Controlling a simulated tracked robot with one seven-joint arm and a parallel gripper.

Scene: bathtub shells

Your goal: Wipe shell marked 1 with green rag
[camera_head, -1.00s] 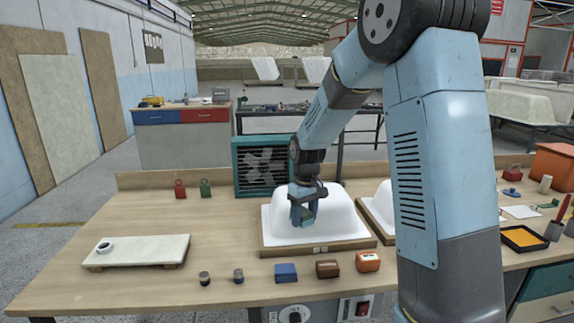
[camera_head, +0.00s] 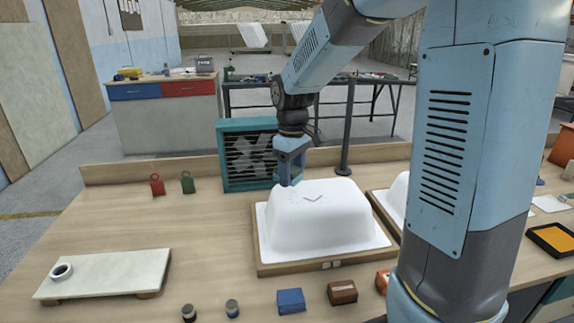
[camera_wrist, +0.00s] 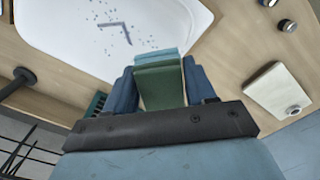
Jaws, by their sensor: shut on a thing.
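A white upturned shell (camera_head: 325,220) sits on a wooden base (camera_head: 270,262) in the middle of the bench. A dark angled mark and scattered specks show on its top; the wrist view shows them on the same shell (camera_wrist: 80,25). Two small pale plates are on the base's front edge, too small to read. My gripper (camera_head: 291,180) is at the shell's back left edge, pointing down. In the wrist view my gripper (camera_wrist: 158,80) is shut on the green rag (camera_wrist: 162,88), which has a paler teal edge. I cannot tell whether the rag touches the shell.
A second white shell (camera_head: 396,196) stands to the right, partly behind my arm. A teal fan (camera_head: 236,160) and dark post (camera_head: 347,130) stand behind. Blue (camera_head: 290,301) and brown (camera_head: 342,292) blocks lie in front. A pale slab (camera_head: 105,275) lies left.

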